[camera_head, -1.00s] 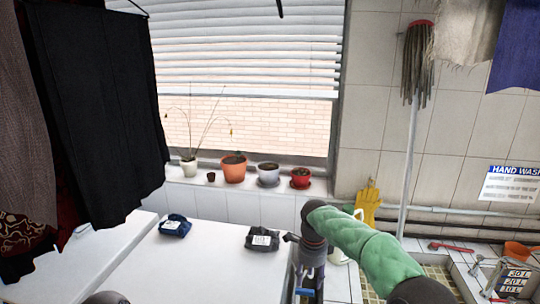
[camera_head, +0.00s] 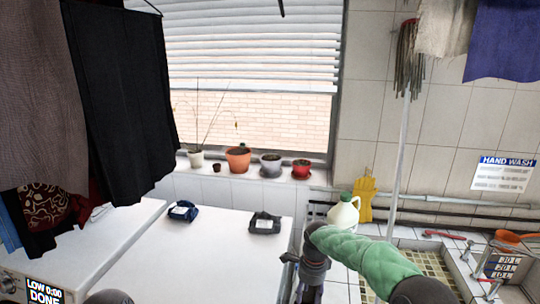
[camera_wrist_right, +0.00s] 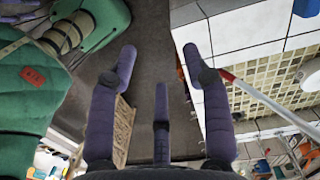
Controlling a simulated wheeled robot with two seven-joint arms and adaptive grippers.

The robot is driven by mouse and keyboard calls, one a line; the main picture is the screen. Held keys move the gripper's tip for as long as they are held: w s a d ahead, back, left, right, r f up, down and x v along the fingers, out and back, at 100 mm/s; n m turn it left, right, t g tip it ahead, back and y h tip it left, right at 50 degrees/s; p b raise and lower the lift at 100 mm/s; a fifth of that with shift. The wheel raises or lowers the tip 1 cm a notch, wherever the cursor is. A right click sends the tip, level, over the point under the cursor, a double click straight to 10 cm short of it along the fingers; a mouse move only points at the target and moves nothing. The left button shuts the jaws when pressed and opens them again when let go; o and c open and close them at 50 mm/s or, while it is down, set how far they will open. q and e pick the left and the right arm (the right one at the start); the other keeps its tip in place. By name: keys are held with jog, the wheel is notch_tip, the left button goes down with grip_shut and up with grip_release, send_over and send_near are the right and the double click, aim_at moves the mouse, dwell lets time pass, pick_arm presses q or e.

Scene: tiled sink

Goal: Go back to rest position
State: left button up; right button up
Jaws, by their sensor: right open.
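My right arm comes in from the lower right in the head view, with a green sleeve (camera_head: 365,262). My right gripper (camera_head: 308,283) hangs down at its end, beside the right edge of the white machine top, and is partly cut off by the frame. In the right wrist view the gripper (camera_wrist_right: 158,68) has its purple-grey fingers spread apart, with nothing between them. My left gripper is not in view; only a dark rounded piece of mine shows at the bottom edge of the head view.
The white machine top (camera_head: 215,262) carries two dark packets (camera_head: 183,211) (camera_head: 265,223). Clothes (camera_head: 120,100) hang at the left. Potted plants (camera_head: 238,160) line the sill. A white jug (camera_head: 344,215), yellow gloves (camera_head: 366,198) and a mop (camera_head: 409,65) stand behind my right arm, near the tiled sink (camera_head: 435,265).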

jog(key=s+a+f+n+y+b, duration=0.15)
jog(key=s+f+n, duration=0.35)
jog(key=f, duration=0.8)
jog(key=s+a+f+n+y+b, duration=0.1)
jog(key=s+f+n+b, duration=0.2)
jog(key=s+f, duration=0.75)
jog(key=s+f+n+b, duration=0.3)
jog(key=s+f+n, duration=0.4)
jog(key=s+f, duration=0.6)
jog(key=s+y, duration=0.1)
jog(key=s, duration=0.2)
jog(key=shift+s+d+f+n+t, duration=0.2)
jog(key=shift+s+d+n+t, duration=0.1)
jog(key=shift+s+d, duration=0.1)
jog(key=shift+a, duration=0.1)
